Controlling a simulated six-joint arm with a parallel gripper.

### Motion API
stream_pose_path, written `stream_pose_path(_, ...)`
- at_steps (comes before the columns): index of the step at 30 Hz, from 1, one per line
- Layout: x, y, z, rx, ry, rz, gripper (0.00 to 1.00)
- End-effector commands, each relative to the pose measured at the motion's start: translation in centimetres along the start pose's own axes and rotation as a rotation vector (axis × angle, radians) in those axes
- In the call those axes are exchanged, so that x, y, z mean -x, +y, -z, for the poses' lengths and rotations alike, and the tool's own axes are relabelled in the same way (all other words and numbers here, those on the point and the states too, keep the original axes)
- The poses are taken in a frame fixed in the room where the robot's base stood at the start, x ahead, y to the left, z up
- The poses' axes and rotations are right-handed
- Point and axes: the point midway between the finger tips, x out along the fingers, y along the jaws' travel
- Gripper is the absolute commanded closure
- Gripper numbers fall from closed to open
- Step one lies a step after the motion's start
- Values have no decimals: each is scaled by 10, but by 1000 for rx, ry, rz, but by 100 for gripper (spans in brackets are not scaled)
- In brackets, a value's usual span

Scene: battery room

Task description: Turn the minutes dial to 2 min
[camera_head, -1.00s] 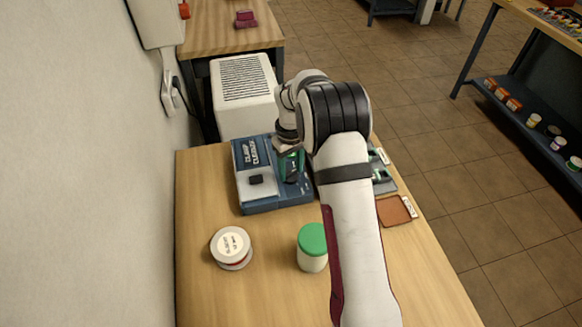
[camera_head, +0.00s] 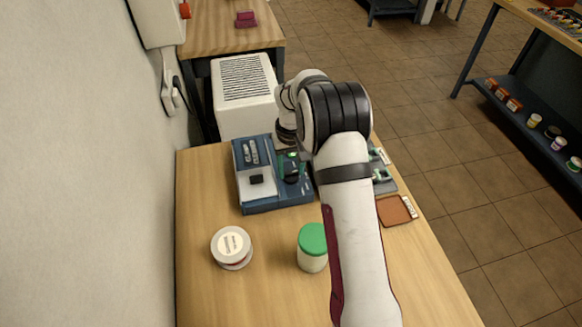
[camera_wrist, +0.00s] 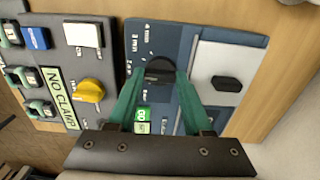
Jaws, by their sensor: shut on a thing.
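The blue machine (camera_head: 262,206) stands on the wooden table, with a pale lid bearing a black knob. Its black round dial (camera_wrist: 160,68) has printed marks around it in the wrist view. My gripper (camera_wrist: 162,80) has its two green fingers on either side of this dial, shut on it. The fingers hide part of the dial, and I cannot read its setting. A small green-lit display (camera_wrist: 142,114) shows beside the left finger. In the head view my gripper (camera_head: 292,168) is over the machine's right part, partly hidden by my arm.
A grey panel (camera_wrist: 65,60) with a yellow knob (camera_wrist: 91,90) and a "NO CLAMP" label lies beside the machine. A brown pad (camera_head: 396,210) lies at the right edge.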

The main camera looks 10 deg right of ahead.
Motion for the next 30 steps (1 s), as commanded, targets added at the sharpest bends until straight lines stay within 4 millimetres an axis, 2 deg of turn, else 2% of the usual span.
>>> stream_pose_path(5,1,0,2,3,6,0,100)
stream_pose_path(6,1,0,2,3,6,0,43)
stream_pose_path(10,0,0,1,2,4,0,19)
stream_pose_path(18,1,0,1,2,2,0,19)
stream_pose_path(22,13,0,1,2,5,0,19)
stream_pose_path(26,47,0,2,2,9,-1,19)
stream_pose_path(30,94,0,2,2,9,0,19)
